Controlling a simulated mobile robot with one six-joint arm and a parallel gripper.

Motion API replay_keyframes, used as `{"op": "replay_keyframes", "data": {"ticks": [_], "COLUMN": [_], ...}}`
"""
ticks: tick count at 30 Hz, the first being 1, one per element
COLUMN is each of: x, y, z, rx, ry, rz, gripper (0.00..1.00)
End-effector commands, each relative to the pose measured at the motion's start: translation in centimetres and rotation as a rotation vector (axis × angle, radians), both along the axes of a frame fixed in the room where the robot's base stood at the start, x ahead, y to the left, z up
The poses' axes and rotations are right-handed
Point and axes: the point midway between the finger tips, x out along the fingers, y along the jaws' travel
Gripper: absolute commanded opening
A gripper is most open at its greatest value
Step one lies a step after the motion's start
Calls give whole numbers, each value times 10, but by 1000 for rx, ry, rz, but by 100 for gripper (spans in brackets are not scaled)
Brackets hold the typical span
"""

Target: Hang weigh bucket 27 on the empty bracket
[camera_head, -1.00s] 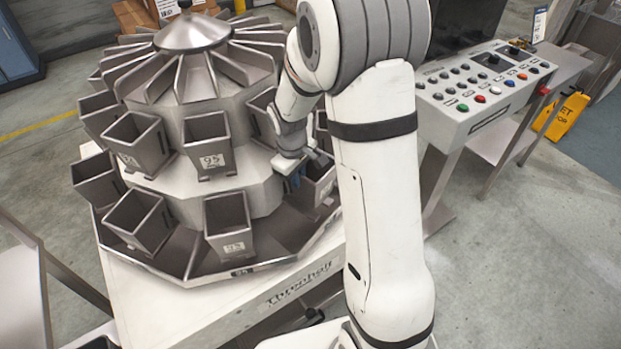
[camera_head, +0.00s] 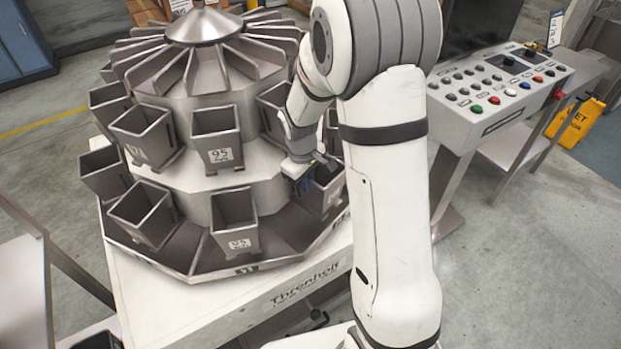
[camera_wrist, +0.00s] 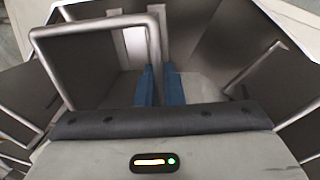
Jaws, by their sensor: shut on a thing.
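My gripper (camera_head: 303,182) is at the right side of the round weigher, partly behind my arm. In the wrist view its blue fingers (camera_wrist: 159,88) are shut on the right rim of a metal bucket (camera_wrist: 80,65). In the head view a bucket (camera_head: 327,190) shows beside the gripper, partly covered; I cannot read a number on it or confirm it is 27. Pale vertical strips (camera_wrist: 136,45) show beyond the fingers, perhaps a bracket; I cannot tell. No empty bracket is clearly visible in the head view, where my arm hides part of the weigher.
Neighbouring buckets hang close around the weigher, such as an upper one (camera_head: 217,138) and a lower one (camera_head: 236,222). Radial metal troughs (camera_head: 200,60) fan out on top. A control console (camera_head: 500,90) stands right. Open floor (camera_head: 530,240) lies at lower right.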

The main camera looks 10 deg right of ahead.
Motion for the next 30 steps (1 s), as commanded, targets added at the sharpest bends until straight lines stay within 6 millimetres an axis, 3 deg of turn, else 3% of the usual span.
{"op": "replay_keyframes", "data": {"ticks": [11, 12, 20, 30], "x": [0, 0, 0, 0], "y": [0, 0, 1, 1], "z": [-8, -7, -7, -1], "rx": [0, 0, 1, 0], "ry": [-1, -1, -1, 0], "rz": [1, 1, 1, 1], "gripper": [0, 10, 31, 33]}}
